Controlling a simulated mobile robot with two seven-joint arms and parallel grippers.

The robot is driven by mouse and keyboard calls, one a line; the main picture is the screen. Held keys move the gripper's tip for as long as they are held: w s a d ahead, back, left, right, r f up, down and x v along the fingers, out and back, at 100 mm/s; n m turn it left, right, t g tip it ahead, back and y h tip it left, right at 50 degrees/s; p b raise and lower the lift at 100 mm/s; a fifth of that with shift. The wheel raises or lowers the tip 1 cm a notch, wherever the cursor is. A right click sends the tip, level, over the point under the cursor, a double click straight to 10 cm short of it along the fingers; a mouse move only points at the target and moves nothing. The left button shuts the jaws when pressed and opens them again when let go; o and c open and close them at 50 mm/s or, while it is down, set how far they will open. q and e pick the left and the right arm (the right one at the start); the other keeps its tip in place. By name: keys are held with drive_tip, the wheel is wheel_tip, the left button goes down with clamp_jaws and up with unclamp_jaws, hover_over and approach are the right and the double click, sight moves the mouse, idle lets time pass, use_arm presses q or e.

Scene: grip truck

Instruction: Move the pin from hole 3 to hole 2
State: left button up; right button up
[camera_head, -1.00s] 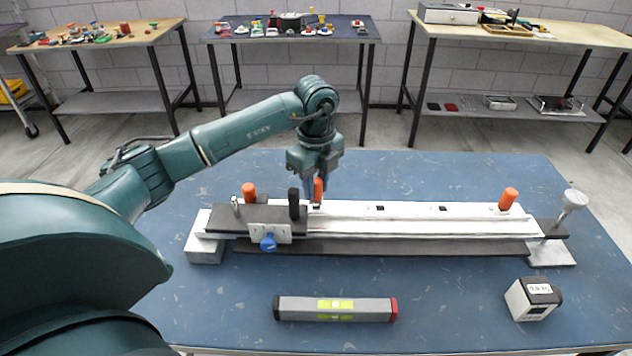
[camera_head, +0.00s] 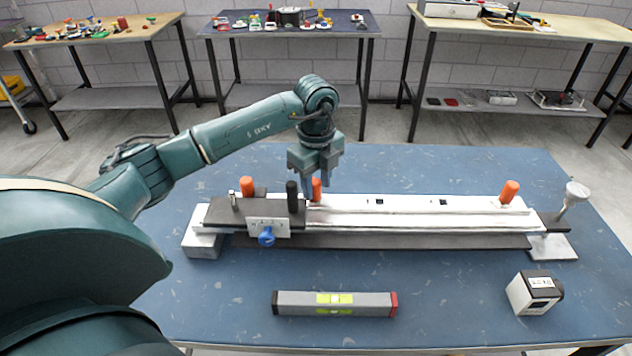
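An orange pin (camera_head: 316,190) stands upright in the white rail (camera_head: 410,209), just right of a black upright knob (camera_head: 293,197). My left gripper (camera_head: 322,183) is over this pin, its fingers pointing down and apart around or just above its top. Its exact clearance from the pin is hard to tell. Other orange pins stand at the rail's left end (camera_head: 248,187) and right end (camera_head: 509,191). Two dark empty holes (camera_head: 379,202) and (camera_head: 443,202) show between the middle pin and the right one. My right gripper is out of view.
A dark sliding block with a blue knob (camera_head: 266,237) sits at the rail's left. A grey spirit level (camera_head: 335,304) and a white-and-black box (camera_head: 534,293) lie in front. A post with a round top (camera_head: 577,190) stands at the right end. The blue table (camera_head: 440,170) is otherwise clear.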

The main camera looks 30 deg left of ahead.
use_arm(q)
drive_tip(key=shift+s+f, duration=0.15)
drive_tip(key=shift+s, duration=0.15)
wheel_tip(320, 180, up, 14)
drive_tip(key=shift+w+f, duration=0.2)
drive_tip(key=shift+f, duration=0.05)
idle(0.8)
